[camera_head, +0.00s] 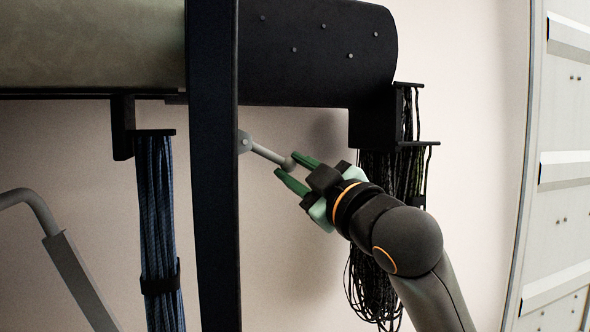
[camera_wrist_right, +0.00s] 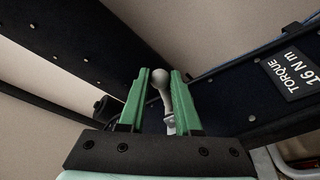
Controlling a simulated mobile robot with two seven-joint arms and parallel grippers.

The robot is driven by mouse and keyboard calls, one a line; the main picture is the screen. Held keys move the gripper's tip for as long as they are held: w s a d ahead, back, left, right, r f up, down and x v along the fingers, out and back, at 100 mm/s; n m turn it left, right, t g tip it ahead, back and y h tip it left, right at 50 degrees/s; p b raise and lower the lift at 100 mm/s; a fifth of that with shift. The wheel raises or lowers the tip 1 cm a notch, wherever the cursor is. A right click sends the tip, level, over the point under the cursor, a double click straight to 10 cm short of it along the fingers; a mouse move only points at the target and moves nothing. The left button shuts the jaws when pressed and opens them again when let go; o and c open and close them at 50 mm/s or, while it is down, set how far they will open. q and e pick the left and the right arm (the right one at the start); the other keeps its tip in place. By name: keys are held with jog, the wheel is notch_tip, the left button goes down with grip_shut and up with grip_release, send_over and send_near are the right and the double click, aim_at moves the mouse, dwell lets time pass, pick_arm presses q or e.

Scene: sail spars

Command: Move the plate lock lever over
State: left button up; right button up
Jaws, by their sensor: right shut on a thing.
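The plate lock lever (camera_head: 266,152) is a short grey rod with a ball knob, joined by a round pivot to the edge of a dark upright bar (camera_head: 214,200). It slopes down to the right in the head view. My right gripper (camera_head: 288,164) has its green fingers either side of the knob end and is shut on it. In the right wrist view the lever (camera_wrist_right: 168,105) stands between the green fingers (camera_wrist_right: 161,75), with its ball near their tips. My left gripper is not in view.
Black cables (camera_head: 376,240) hang behind my right gripper, and blue cables (camera_head: 160,220) hang left of the bar. A dark riveted panel (camera_head: 310,60) is above. A grey bent bar (camera_head: 72,265) is at lower left. White cabinets (camera_head: 562,180) stand far right.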

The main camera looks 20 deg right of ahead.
jog(key=shift+s+a+f, duration=0.1)
jog(key=shift+a, duration=0.05)
jog(key=shift+a+f+b, duration=0.5)
jog(key=shift+a+f, duration=0.25)
jog(key=shift+f, duration=0.15)
jog(key=shift+a+f, duration=0.1)
jog(key=shift+a+f+b, duration=0.3)
jog(key=shift+a+f, duration=0.3)
jog(key=shift+a, duration=0.25)
